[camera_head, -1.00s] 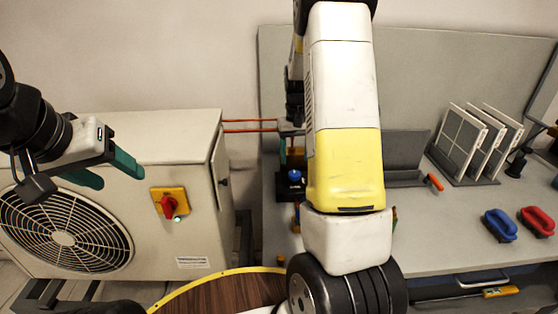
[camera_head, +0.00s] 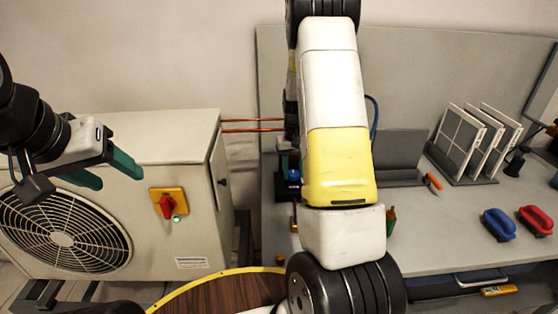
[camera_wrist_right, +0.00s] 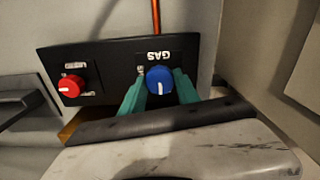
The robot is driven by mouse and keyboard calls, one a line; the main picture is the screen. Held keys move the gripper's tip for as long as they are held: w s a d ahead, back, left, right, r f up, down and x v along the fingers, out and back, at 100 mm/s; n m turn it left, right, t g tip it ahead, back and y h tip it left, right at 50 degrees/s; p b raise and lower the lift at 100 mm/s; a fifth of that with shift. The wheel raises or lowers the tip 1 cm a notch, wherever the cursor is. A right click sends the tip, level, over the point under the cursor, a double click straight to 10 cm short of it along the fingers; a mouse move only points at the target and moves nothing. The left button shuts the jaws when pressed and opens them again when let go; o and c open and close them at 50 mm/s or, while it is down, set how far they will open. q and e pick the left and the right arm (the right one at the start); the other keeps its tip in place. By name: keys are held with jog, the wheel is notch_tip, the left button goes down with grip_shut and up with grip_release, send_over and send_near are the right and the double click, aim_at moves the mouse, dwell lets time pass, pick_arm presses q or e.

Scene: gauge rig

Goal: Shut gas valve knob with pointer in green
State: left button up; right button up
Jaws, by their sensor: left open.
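In the right wrist view a blue knob (camera_wrist_right: 159,81) with a white pointer line sits on a black panel (camera_wrist_right: 110,62) under an upside-down GAS label (camera_wrist_right: 158,57). The pointer line points down in that picture. No green mark shows clearly beside it. My right gripper (camera_wrist_right: 159,86) has its two green fingers on either side of the blue knob, with narrow gaps seeming to show; contact is unclear. In the head view my right arm hides this gripper. My left gripper (camera_head: 112,172) is open and empty, in front of the white fan unit.
A red knob (camera_wrist_right: 69,86) is on the same panel. The fan unit (camera_head: 165,145) carries a red switch (camera_head: 167,206). The grey bench (camera_head: 440,235) holds a filter rack (camera_head: 475,145), a blue brush (camera_head: 499,225) and a red brush (camera_head: 537,221). Copper pipes (camera_head: 252,125) run behind.

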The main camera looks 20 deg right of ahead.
aim_at(293, 173)
grip_shut()
jog(key=m, duration=0.5)
jog(key=shift+m, duration=0.3)
jog(key=o, duration=1.1)
grip_release()
jog(key=shift+r, duration=0.1)
notch_tip(293, 173, up, 8)
jog(key=shift+f, duration=0.15)
